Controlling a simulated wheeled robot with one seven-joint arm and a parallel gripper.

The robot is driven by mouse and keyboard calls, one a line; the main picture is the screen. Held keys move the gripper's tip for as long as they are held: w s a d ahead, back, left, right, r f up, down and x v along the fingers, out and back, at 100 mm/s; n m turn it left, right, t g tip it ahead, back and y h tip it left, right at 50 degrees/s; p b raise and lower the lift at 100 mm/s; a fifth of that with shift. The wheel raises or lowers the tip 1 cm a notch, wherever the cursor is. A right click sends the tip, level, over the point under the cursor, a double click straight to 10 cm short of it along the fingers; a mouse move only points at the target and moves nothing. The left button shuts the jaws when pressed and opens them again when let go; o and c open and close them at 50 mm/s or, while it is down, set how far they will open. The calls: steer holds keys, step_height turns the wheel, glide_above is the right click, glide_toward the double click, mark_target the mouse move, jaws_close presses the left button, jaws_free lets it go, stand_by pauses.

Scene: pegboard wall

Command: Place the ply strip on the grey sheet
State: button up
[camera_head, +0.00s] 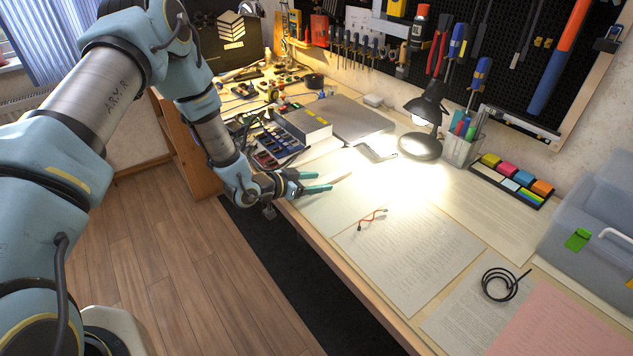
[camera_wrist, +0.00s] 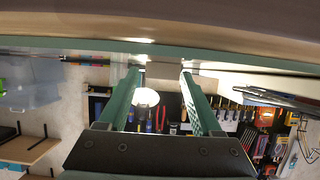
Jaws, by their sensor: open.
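My gripper (camera_head: 325,181) is low over the near edge of the bench in the head view, its two teal fingers apart.
A black cable coil (camera_head: 499,284) lies to the right. A lit lamp (camera_head: 424,112), a laptop (camera_head: 347,120) and a box (camera_head: 303,124) stand behind. A clear bin (camera_head: 598,220) is at far right.

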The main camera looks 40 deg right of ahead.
steer(key=b+v, duration=0.3)
steer(key=v, duration=0.9)
steer(key=w+a+r+n+t+y, duration=0.35)
steer(key=w+a, duration=0.35)
steer(key=a, duration=0.3)
steer(key=w+a+r+n+t+y, duration=0.2)
steer(key=w+a+r+n+y, duration=0.25)
steer(key=a, duration=0.55)
steer(key=a+r+n+y, duration=0.3)
steer(key=a+n+y, duration=0.1)
steer(key=a, duration=0.7)
steer(key=s+a+r+n+g+y, duration=0.1)
steer(key=s+a+r+n+g, duration=0.2)
steer(key=s+a, duration=0.5)
steer(key=s+r+n, duration=0.1)
steer(key=s+n, duration=0.1)
steer(key=s, duration=0.1)
steer(key=shift+a+r, duration=0.15)
steer(key=shift+a, duration=0.15)
